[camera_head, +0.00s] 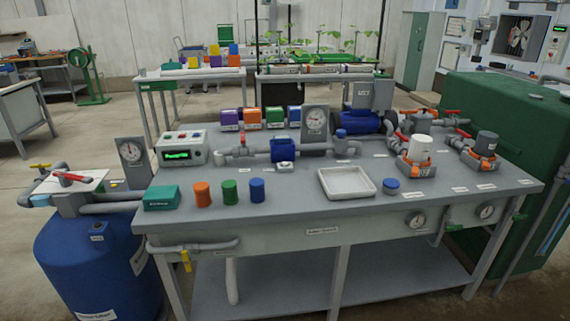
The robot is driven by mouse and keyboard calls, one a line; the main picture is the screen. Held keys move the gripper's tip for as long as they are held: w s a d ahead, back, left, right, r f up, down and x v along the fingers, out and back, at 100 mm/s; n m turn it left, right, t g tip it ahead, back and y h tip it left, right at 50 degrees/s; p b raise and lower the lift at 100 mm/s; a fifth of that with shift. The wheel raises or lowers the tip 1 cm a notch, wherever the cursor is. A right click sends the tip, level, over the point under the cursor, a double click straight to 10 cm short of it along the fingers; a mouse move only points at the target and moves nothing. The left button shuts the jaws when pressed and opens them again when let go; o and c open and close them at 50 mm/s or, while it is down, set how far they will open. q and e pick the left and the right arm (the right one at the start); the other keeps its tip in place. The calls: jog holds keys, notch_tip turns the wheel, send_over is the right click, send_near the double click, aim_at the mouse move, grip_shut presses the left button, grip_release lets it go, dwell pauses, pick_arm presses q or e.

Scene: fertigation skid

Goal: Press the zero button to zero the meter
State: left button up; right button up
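The meter (198,157) is a light grey box with a lit green display (176,155) on its front. It stands at the left back of the grey workbench. Small coloured buttons (182,136) sit on its top face, one of them reddish. They are too small for me to read a label, so I cannot tell which is the zero button. Neither of my grippers is in view.
A dial gauge (131,153) stands left of the meter. A green box (161,197) and orange, green and blue cylinders (230,191) stand in front. Grey piping (245,152) runs to its right. A white tray (346,182) is mid-bench. A blue tank (95,260) stands at left.

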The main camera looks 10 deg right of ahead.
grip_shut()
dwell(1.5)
